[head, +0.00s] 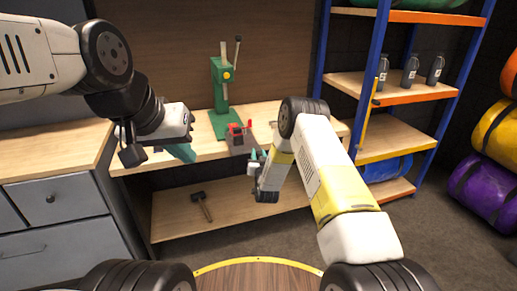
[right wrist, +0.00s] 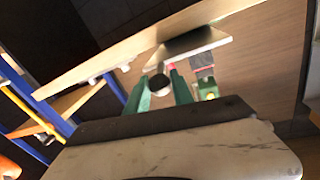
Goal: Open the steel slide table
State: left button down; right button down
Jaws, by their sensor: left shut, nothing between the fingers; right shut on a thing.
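The steel slide table (head: 238,148) is a grey plate on the workbench, in front of the green press, with a small red part (head: 238,131) on top. In the right wrist view its pale front face and dark grey top (right wrist: 196,42) show close beyond my fingers. A round knob (right wrist: 159,84) sits between the green fingers of my right gripper (right wrist: 162,88), which is shut on it. In the head view this gripper (head: 258,157) is at the bench's front edge, by the slide table. My left gripper (head: 181,151) is shut and empty, left of the press.
The green press (head: 221,90) stands on the wooden workbench (head: 270,112). A hammer (head: 202,204) lies on the lower shelf. Grey drawers (head: 60,205) stand at left. A blue-framed shelf rack (head: 400,93) with dark bottles stands at right, beside yellow and purple rolls (head: 487,188).

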jog(key=shift+s, duration=0.2)
jog(key=c, duration=1.1)
grip_release()
jog(key=shift+s, duration=0.1)
jog(key=s+d, duration=0.1)
jog(key=s, duration=0.6)
jog(key=shift+s, duration=0.25)
